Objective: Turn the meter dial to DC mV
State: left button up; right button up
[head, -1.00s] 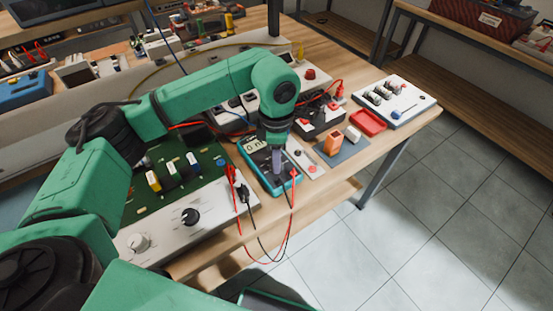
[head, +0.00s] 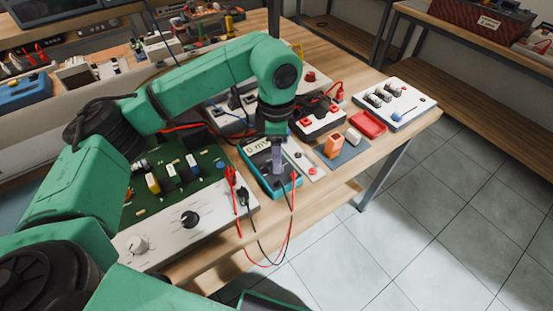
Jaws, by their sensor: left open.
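The meter (head: 258,179) is a teal-edged handheld unit lying on the wooden bench near its front edge. Its small display (head: 258,148) seems to read "0 mV", though the text is small. Red and black leads are plugged in at its near end. My left gripper (head: 277,170) points down over the middle of the meter, at the dial. Its narrow fingers hide the dial and its markings, so I cannot see the pointer or whether the fingers touch the knob. My right gripper is not in view.
A green circuit board (head: 175,180) and a white panel with knobs (head: 190,233) lie left of the meter. A red tray (head: 368,123), an orange block (head: 333,145) and a white switch box (head: 394,104) stand to the right. Loose leads hang over the front edge.

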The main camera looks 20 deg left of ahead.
pick_arm(q)
notch_tip(320, 180, up, 12)
jog(key=shift+f, duration=0.25)
